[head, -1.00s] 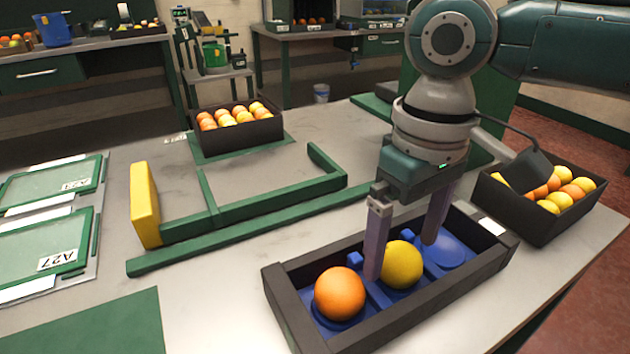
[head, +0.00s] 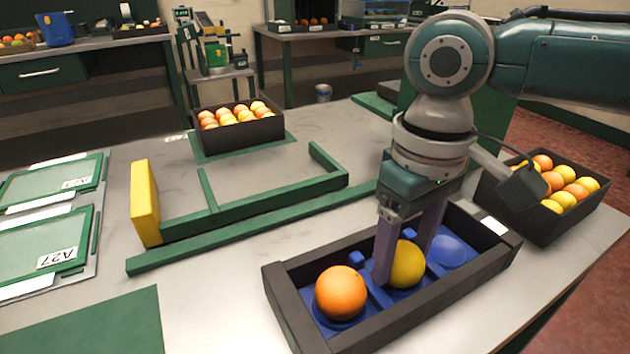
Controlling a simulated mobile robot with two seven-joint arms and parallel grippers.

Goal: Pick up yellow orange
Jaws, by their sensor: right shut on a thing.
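A yellow orange (head: 408,265) sits in the middle cup of a black tray (head: 450,296) with a blue insert. My right gripper (head: 405,262) points down over the tray, its two purple fingers closed on the yellow orange from left and right. The left finger covers part of the fruit. The yellow orange still appears to be at cup level. An orange-coloured orange (head: 341,292) sits in the tray's near-left cup. The far-right blue cup (head: 447,251) is empty. My left gripper is not in view.
A black crate of mixed oranges (head: 540,222) stands right of the tray, close to my right arm. Another full crate (head: 240,140) stands at the back. Green rails (head: 250,230) and a yellow block (head: 145,204) lie left of the tray.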

